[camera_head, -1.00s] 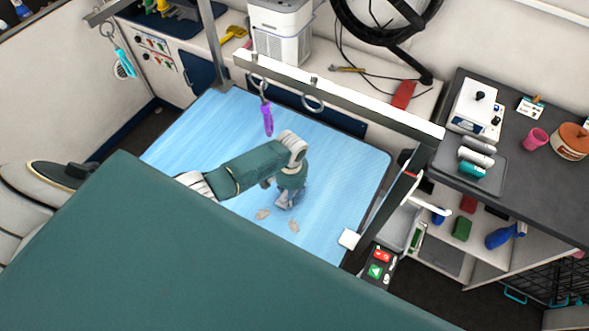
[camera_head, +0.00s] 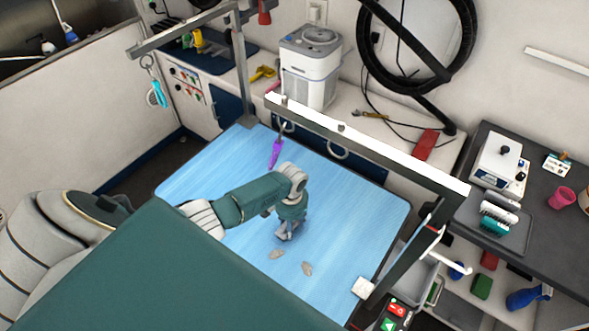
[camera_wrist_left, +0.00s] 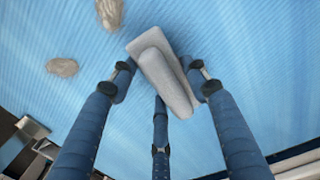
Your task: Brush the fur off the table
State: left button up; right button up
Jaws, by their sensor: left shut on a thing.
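The grooming table (camera_head: 350,205) has a light blue ribbed top. Two beige-grey fur clumps lie on it in the head view: one clump (camera_head: 277,254) just in front of my left gripper, another clump (camera_head: 307,268) to its right. Both clumps (camera_wrist_left: 110,14) also show at the upper left of the left wrist view. My left gripper (camera_head: 286,232) is low over the table's middle. In the wrist view its blue fingers are shut on a light grey brush-like block (camera_wrist_left: 165,75). I cannot tell whether the block touches the tabletop. My right gripper is not in view.
A metal frame (camera_head: 375,150) spans the far side, with a purple tool (camera_head: 275,153) hanging from it. A white block (camera_head: 363,288) sits at the near right corner. A dark counter (camera_head: 545,235) stands right. The table around the clumps is clear.

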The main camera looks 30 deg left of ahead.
pick_arm(q)
jog(key=shift+w+a+f+b, duration=0.1)
jog(key=shift+a+b, duration=0.2)
jog(key=shift+a, duration=3)
jog(key=shift+s+p, duration=0.4)
jog(key=shift+s, duration=0.4)
jog(key=shift+s+d, duration=0.1)
jog(key=shift+d, duration=3.6)
jog(key=shift+s+d, duration=0.15)
jog(key=shift+d, duration=1.95)
jog(key=shift+d+r, duration=0.2)
jog(key=shift+d, duration=2.7)
